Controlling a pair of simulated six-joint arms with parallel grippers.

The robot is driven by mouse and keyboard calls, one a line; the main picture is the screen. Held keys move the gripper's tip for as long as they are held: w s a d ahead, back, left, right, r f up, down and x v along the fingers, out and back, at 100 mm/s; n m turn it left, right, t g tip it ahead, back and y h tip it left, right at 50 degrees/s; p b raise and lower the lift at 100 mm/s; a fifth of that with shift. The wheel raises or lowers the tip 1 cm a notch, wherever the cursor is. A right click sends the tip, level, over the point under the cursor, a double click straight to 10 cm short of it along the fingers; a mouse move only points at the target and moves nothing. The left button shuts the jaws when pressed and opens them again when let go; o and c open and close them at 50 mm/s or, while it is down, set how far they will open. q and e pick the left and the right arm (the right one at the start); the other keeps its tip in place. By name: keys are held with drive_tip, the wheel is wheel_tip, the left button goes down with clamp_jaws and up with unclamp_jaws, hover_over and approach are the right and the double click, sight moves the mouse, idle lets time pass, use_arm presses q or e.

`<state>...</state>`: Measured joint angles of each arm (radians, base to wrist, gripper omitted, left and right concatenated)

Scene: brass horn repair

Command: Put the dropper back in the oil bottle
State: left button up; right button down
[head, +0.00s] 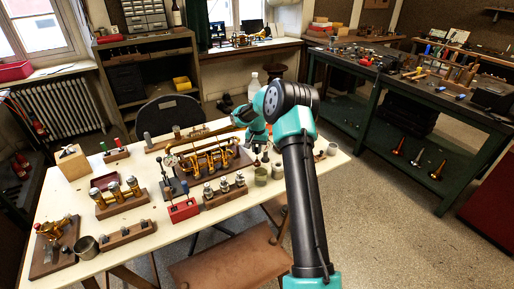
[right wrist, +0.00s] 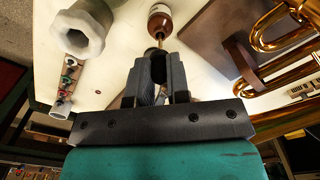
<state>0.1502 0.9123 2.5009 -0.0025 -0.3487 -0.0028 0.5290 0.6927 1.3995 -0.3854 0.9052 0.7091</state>
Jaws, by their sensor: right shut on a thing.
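My right gripper (right wrist: 160,62) points down over the right part of the white bench; it also shows in the head view (head: 257,146). Its jaws are shut on the dropper (right wrist: 153,53), a dark-topped piece with a thin amber tube reaching beyond the fingertips. The brown oil bottle (right wrist: 160,22), with a white label, stands just past the tube's end. I cannot tell whether the tip is inside the bottle's neck or only in line with it. In the head view the bottle and dropper are small and partly hidden by my arm. My left gripper is not in view.
A brass horn assembly (head: 212,157) on a wooden base is close by, left of my right gripper. A pale faceted cup (right wrist: 80,28) is near the bottle. A red box (head: 183,210) is farther left.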

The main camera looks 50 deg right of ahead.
drive_tip(key=shift+f, duration=1.95)
drive_tip(key=c, duration=1)
unclamp_jaws()
wheel_tip(320, 180, up, 17)
drive_tip(key=shift+r, duration=0.2)
